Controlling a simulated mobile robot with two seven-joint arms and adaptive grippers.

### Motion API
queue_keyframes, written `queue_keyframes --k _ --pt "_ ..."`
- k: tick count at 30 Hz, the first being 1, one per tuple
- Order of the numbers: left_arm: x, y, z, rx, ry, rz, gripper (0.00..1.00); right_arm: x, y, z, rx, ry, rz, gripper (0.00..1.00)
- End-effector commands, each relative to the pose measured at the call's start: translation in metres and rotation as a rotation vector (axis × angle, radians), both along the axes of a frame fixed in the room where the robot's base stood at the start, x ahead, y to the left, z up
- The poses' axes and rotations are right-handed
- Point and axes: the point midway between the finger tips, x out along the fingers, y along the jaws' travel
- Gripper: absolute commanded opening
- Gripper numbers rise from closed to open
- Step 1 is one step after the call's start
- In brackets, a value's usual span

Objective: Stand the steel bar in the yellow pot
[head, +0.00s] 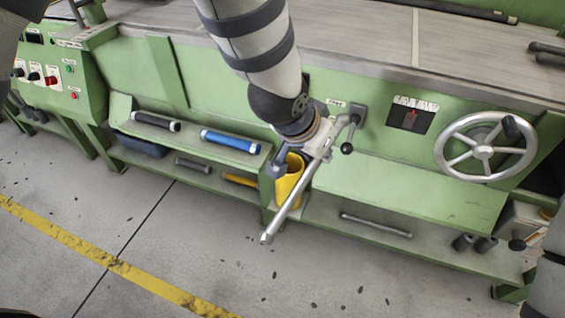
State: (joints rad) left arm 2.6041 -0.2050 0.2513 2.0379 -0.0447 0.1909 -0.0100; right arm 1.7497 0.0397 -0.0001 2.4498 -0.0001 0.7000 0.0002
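The steel bar (284,214) is a long, slim silver rod, tilted, with its lower end down and to the left over the floor. My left gripper (318,143) is shut on the bar near its upper end. The bar crosses in front of the yellow pot (285,187) in the picture; its lower end is outside the pot. The pot is an open yellow cup at the green machine's shelf, partly hidden by the bar and gripper. My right gripper is not in view.
A blue roll (230,141) and a black roll (156,121) lie on the upper left shelf. Another thin metal rod (376,225) lies on the lower right shelf. A handwheel (483,150) and a black-knobbed lever (347,147) stick out from the machine.

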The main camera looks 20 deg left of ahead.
Motion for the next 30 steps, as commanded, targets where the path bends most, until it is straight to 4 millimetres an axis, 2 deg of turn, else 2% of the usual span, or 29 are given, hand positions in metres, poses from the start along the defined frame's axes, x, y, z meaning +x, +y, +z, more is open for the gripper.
queue_keyframes --k 1,4,8,12,15,18,21,25,30 --pt "0.012 -0.005 -0.004 -0.035 -0.059 -0.017 0.00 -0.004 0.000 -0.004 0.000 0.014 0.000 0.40" --pt "0.040 -0.010 0.002 -0.115 -0.226 -0.044 0.00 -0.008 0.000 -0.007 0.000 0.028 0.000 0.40" --pt "0.074 -0.003 0.013 -0.206 -0.445 -0.032 0.00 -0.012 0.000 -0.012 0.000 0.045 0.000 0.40" --pt "0.109 0.028 0.029 -0.264 -0.701 0.064 0.00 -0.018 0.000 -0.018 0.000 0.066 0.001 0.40" --pt "0.123 0.056 0.040 -0.259 -0.841 0.158 0.00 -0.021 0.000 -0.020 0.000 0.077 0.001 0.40" --pt "0.128 0.079 0.047 -0.239 -0.933 0.239 0.00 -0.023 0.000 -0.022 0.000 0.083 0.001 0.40" --pt "0.130 0.094 0.052 -0.218 -0.983 0.290 0.00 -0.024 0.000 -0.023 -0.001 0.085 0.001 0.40" --pt "0.131 0.100 0.049 -0.210 -1.001 0.311 0.00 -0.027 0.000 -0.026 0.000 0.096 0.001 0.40" --pt "0.130 0.100 0.029 -0.209 -0.994 0.310 0.00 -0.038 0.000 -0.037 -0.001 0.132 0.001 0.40"
